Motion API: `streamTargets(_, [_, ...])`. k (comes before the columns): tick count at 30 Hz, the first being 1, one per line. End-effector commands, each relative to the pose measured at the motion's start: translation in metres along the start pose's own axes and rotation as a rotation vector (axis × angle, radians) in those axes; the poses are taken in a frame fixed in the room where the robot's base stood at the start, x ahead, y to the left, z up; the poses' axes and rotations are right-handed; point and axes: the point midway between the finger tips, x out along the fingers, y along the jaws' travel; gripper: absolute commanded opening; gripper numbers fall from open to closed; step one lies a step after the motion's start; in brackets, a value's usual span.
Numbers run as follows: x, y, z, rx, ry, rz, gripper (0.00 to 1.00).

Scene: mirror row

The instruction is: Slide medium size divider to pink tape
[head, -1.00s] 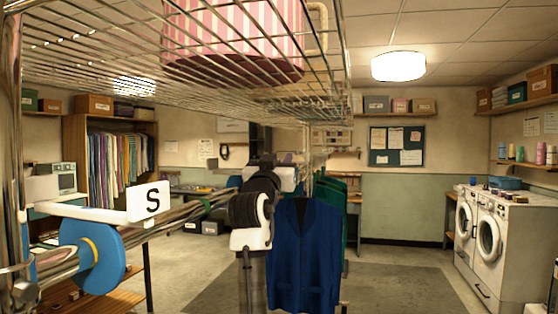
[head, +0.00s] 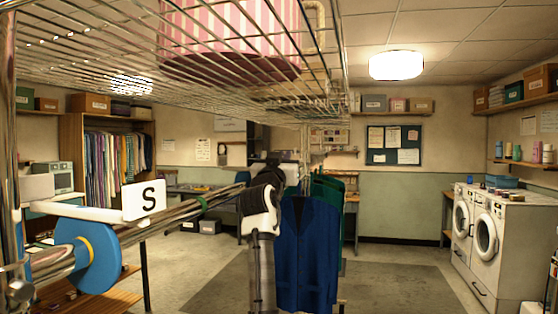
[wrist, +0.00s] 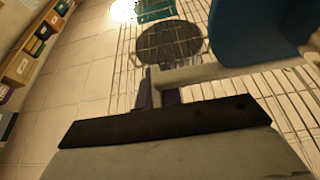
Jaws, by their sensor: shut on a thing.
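A blue disc divider (wrist: 250,32) with a white bar (wrist: 205,74) shows in the wrist view. No size letter is visible on it. My gripper (wrist: 160,88) is shut on the end of the white bar. In the head view my wrist hides my fingers and most of what they hold; a blue edge (head: 242,178) shows just left of it. Another blue divider (head: 88,255) with a yellow inner ring and a white plate marked S (head: 145,199) hangs on the metal rail (head: 180,218) at the left. A green band (head: 203,202) is on the rail. I see no pink tape.
A wire shelf (head: 100,50) with a pink striped box (head: 235,35) hangs overhead. A blue vest (head: 306,255) and green garments (head: 330,195) hang right of my arm. White washers (head: 495,240) stand at the right. Open floor lies between.

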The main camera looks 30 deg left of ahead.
Motion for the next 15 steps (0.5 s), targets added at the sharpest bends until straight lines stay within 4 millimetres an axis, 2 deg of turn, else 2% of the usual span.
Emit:
streamTargets(5, [0.0120, 0.0004, 0.0035, 0.000, 0.002, -0.001, 0.00])
streamTargets(14, [0.0127, 0.0002, 0.0038, 0.001, 0.003, -0.001, 0.00])
streamTargets(15, [0.0127, 0.0002, 0.0038, 0.001, 0.003, -0.001, 0.09])
